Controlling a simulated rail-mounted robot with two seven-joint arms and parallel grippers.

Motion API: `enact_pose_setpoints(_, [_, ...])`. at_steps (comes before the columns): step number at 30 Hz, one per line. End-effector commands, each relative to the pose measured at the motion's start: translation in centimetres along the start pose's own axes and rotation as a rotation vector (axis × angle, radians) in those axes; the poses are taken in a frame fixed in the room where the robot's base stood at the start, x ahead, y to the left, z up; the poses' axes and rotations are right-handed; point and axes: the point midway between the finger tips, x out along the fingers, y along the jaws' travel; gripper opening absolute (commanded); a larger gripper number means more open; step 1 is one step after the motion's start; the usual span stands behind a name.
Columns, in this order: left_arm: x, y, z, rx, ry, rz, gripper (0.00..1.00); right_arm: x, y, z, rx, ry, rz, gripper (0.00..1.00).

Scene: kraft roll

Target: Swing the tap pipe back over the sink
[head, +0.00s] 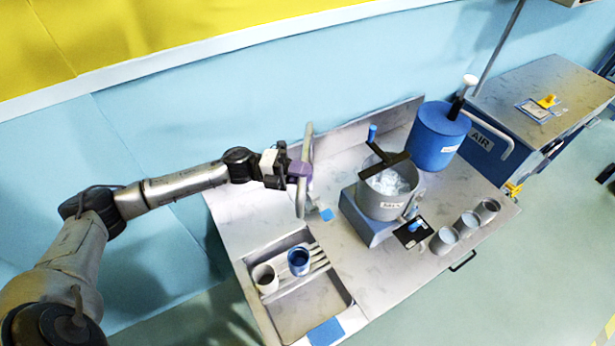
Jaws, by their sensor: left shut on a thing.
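The grey tap pipe (301,201) stands near the back of the counter, at the wall side, above and to the right of the sink in the head view. The sink (336,303) is a shallow rectangular basin at the counter's front left. My left gripper (296,169) comes in from the left and is shut on the tap pipe around the middle of its visible length. A purple part shows at the grip, and the fingers hide some of the pipe there. The pipe lies off to the side of the basin. My right gripper is not in view.
A white cup (265,278) and a blue cup (299,261) stand on a slatted rack at the sink. A steel pot (385,205) on a blue base, a blue canister (436,137) and several grey cups (443,241) occupy the right.

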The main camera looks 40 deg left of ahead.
Motion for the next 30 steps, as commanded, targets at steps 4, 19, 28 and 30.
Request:
enact_pose_setpoints(4, [-0.9, 0.2, 0.0, -0.002, 0.038, 0.001, 0.0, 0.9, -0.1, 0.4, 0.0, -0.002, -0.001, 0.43])
enact_pose_setpoints(19, [-1.4, -0.1, -0.1, -0.005, 0.064, -0.001, 0.0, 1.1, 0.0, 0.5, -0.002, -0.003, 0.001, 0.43])
enact_pose_setpoints(28, [-1.4, -0.1, -0.1, -0.004, 0.063, -0.001, 0.41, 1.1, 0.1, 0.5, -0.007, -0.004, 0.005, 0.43])
enact_pose_setpoints(30, [-1.4, -0.1, -0.1, -0.004, 0.063, -0.001, 0.46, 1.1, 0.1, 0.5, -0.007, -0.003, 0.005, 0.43])
